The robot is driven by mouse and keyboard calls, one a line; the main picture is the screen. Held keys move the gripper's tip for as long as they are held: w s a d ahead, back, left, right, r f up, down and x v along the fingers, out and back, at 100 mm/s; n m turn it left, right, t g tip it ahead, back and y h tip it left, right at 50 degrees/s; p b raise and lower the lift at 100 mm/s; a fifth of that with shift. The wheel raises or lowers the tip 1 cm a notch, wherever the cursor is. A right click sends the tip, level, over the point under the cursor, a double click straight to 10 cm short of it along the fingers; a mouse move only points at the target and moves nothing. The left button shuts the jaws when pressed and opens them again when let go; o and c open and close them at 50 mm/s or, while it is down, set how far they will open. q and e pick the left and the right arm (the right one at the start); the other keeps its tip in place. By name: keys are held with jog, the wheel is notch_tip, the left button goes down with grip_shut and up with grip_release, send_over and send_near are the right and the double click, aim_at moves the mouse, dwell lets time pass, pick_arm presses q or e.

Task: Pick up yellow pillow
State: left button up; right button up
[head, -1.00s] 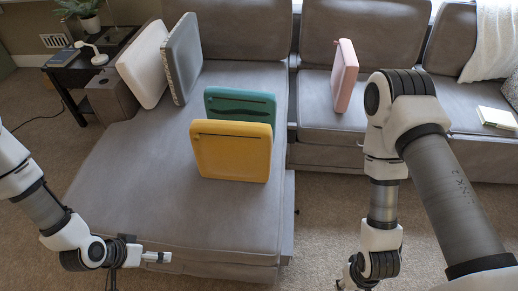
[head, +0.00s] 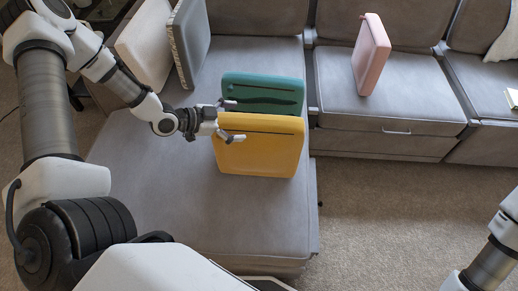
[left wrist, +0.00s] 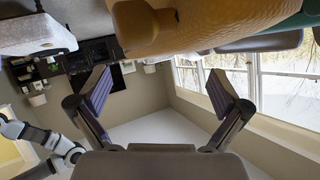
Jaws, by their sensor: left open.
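The yellow pillow (head: 265,152) stands upright on the grey chaise seat, just in front of a teal pillow (head: 268,84). My left gripper (head: 230,121) is open at the yellow pillow's upper left corner. In the head view one finger shows in front of its face and the other near the teal pillow's left edge; whether they touch cannot be told. In the left wrist view the yellow pillow (left wrist: 215,22) fills the top edge, and the space between the open fingers (left wrist: 160,88) looks empty. My right gripper is out of the head view.
A white pillow (head: 142,45) and a grey pillow (head: 190,42) lean at the back left of the chaise (head: 225,215). A pink pillow (head: 370,55) stands on the sofa to the right. The chaise front is clear.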

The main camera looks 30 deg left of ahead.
aim_at(251, 120)
pick_arm(q)
jog(key=x, duration=0.2)
jog(key=b+x, duration=0.1)
jog(key=x, duration=0.1)
jog(key=shift+w+f, duration=0.3)
jog(key=shift+w, duration=0.05)
jog(key=shift+w+d, duration=0.15)
jog(key=shift+r, duration=0.1)
jog(key=c, duration=1.9)
jog(key=shift+r, duration=0.1)
